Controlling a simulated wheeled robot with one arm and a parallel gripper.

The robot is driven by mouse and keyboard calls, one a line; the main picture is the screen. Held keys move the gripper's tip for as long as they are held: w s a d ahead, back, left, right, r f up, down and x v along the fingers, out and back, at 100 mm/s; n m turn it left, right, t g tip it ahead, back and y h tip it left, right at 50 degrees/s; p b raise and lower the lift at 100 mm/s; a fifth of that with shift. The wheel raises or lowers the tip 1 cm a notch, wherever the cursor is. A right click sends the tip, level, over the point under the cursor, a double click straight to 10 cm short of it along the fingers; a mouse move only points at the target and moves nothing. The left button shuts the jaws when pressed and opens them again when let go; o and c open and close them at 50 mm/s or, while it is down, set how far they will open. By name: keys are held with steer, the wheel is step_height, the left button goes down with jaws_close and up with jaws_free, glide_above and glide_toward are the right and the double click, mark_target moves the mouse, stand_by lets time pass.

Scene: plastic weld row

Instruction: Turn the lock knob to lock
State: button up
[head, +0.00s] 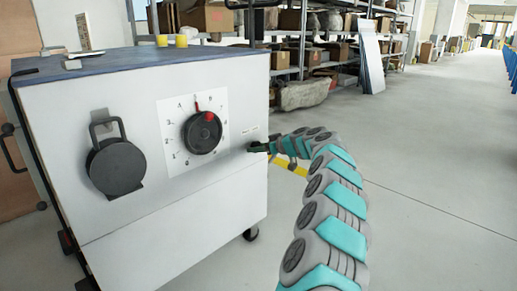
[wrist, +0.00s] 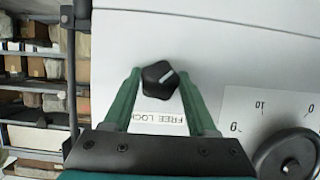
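A thin gap seems to remain; I cannot tell whether either finger touches. In the head view my gripper (head: 258,147) is at the panel's right side and hides the knob.
The white wheeled cabinet (head: 175,226) carries a large black dial (head: 203,135) with a red mark, left of my gripper. Further left is a round black disc (head: 115,167) with a handle. Shelves with boxes (head: 208,18) stand behind. The floor to the right is clear.

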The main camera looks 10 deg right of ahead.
steer(key=c, duration=0.8)
steer(key=shift+m, duration=0.3)
steer(key=m+y+p, duration=0.2)
steer(key=m+y, duration=0.1)
steer(key=m, duration=0.3)
steer(key=m+g+y+p, duration=0.1)
steer(key=m+y+p, duration=0.1)
steer(key=m+y, duration=0.2)
steer(key=shift+w+d+f+m, duration=0.15)
steer(key=shift+m, duration=1.45)
steer(key=o, duration=1.3)
